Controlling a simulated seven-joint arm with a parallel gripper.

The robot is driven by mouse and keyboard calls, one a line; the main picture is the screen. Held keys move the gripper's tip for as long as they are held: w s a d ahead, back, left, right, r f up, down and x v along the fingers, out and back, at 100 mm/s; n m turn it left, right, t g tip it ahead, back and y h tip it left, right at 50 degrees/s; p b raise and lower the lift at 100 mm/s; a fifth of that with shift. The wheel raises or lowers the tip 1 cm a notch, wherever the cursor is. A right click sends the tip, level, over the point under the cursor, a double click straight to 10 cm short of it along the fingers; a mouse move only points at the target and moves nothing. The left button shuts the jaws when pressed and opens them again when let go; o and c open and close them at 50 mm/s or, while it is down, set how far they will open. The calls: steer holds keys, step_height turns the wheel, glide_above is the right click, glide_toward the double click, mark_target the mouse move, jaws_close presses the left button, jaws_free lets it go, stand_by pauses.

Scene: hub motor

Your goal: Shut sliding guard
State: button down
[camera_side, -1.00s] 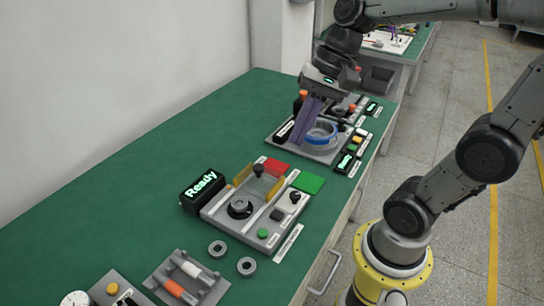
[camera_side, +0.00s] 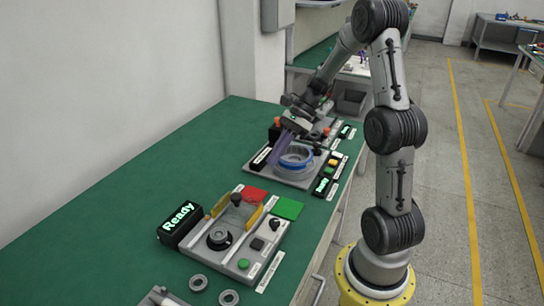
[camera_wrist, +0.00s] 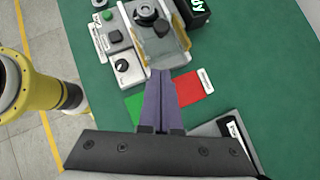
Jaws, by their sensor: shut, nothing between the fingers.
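The sliding guard is a clear panel with yellow side rails on the near grey fixture. In the side view its right yellow rail (camera_side: 257,215) and a black knob (camera_side: 236,198) show. In the wrist view the clear guard (camera_wrist: 166,48) lies beyond my fingertips. How far the guard has slid is hard to tell.
A red pad (camera_side: 254,194) and a green pad (camera_side: 288,208) lie behind the near fixture. A lit "Ready" display (camera_side: 178,220) stands at its left. A blue ring (camera_side: 296,158) sits on the far fixture. The green bench (camera_side: 130,185) is clear at left.

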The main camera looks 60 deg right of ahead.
glide_toward(250, 198)
steer(key=a+f, duration=0.2)
steer(key=a, duration=0.1)
steer(key=shift+w+a+f, duration=0.15)
steer(key=shift+w+a, duration=0.55)
steer(key=shift+a, duration=0.05)
steer(key=shift+w+a+f, duration=0.15)
steer(key=shift+w+a, duration=0.55)
steer(key=shift+a, duration=0.05)
steer(key=a, duration=1)
